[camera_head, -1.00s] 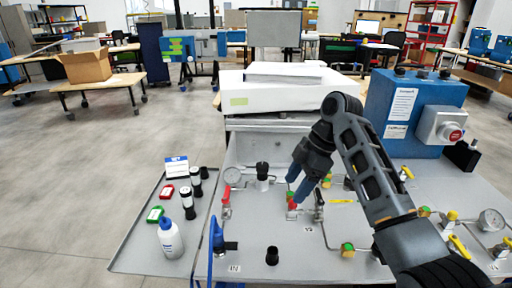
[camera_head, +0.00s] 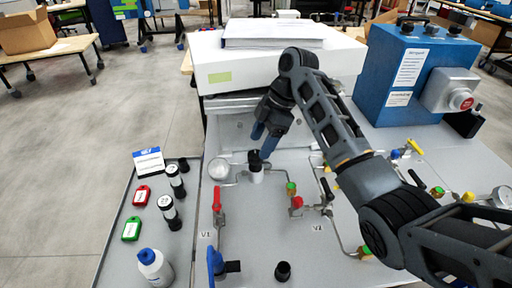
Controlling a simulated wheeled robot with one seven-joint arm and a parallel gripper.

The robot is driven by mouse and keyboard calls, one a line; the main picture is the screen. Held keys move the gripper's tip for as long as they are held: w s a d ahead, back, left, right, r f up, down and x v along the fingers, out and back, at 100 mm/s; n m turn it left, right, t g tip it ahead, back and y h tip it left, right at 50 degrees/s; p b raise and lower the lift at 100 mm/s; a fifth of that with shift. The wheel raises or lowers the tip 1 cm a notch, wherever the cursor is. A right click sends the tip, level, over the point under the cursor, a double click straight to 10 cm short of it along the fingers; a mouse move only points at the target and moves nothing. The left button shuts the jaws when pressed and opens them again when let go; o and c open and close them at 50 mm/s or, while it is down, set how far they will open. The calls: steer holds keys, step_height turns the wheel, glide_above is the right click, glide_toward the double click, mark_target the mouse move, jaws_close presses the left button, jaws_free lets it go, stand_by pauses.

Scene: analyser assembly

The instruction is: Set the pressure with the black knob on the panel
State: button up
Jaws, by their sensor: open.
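The black knob (camera_head: 255,159) sits on top of a white regulator body on the grey panel (camera_head: 245,265), just right of a round gauge (camera_head: 219,169). My gripper (camera_head: 263,142) is open, with its blue fingertips pointing down just above and right of the knob in the picture. The fingers overlap the knob's upper edge in this view; I cannot tell whether they touch it. I see nothing held between them.
Valves with red handles, such as the one at left (camera_head: 216,199), and thin pipes surround the knob. A blue box (camera_head: 410,75) stands back right, and a white device (camera_head: 270,62) behind. A side tray (camera_head: 118,205) holds tags, black-and-white cylinders and a bottle.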

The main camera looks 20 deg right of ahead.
mark_target(256, 154)
steer(key=shift+x, duration=1.9)
steer(key=shift+c, duration=0.4)
steer(key=c, duration=1)
